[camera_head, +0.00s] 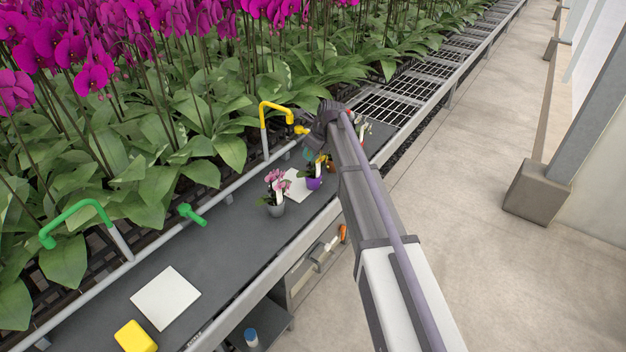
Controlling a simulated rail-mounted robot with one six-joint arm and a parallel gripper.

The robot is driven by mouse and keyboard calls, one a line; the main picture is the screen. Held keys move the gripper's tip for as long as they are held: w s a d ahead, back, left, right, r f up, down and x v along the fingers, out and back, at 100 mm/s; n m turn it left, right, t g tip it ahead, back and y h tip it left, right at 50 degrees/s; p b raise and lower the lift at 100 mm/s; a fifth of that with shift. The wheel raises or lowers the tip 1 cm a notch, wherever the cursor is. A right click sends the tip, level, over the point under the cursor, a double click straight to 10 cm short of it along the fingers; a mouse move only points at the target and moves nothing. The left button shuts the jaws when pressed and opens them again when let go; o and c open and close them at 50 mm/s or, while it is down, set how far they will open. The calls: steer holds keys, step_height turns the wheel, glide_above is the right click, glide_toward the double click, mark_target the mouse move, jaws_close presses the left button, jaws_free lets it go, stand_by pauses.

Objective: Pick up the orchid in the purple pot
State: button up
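The purple pot (314,184) stands on the dark bench top, close to the left side of my arm. Its plant is small and partly covered by my arm, with a yellow-orange patch (321,158) and a pale upright piece above the pot. My gripper (317,147) is at the far end of the arm, above and just behind the purple pot. The wrist hides most of it, and I cannot make out its fingers or whether they touch the plant.
A pink orchid in a grey pot (276,209) stands left of the purple pot. A white square (298,186) lies beside them, another white square (166,297) nearer. A yellow block (135,337) is at the front. Yellow (279,106) and green (77,213) pipe handles edge the bench.

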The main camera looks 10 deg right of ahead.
jaws_close()
stand_by(0.3)
